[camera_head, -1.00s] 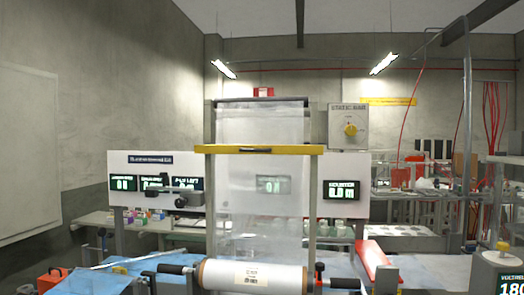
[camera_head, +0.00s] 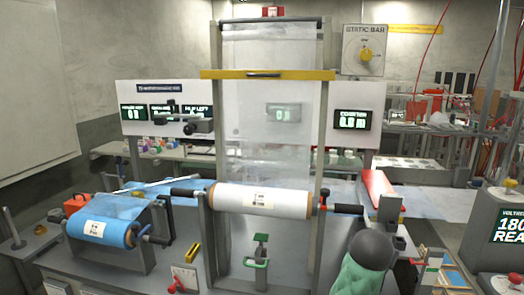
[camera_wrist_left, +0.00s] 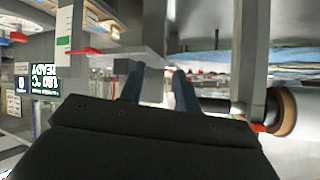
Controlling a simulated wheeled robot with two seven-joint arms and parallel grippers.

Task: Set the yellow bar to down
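The yellow bar (camera_head: 300,75) lies level across the two grey uprights, high on the frame and in front of the hanging clear film (camera_head: 265,135). A dark handle strip (camera_head: 264,75) is at its middle. A white film roll (camera_head: 262,199) sits well below it. My left gripper (camera_wrist_left: 157,72) shows in the left wrist view, with its two dark fingers apart and nothing clearly held between them. The yellow bar cannot be made out in that view. Neither gripper shows in the head view, so the left gripper's distance from the bar cannot be told.
A blue roll (camera_head: 105,230) sits at the left of the bench. A green clamp-like part (camera_head: 257,262) stands below the white roll. A grey rounded form with green cloth (camera_head: 365,265) and a red part (camera_head: 378,187) are to the right. A STATIC BAR dial (camera_head: 364,53) is at the upper right.

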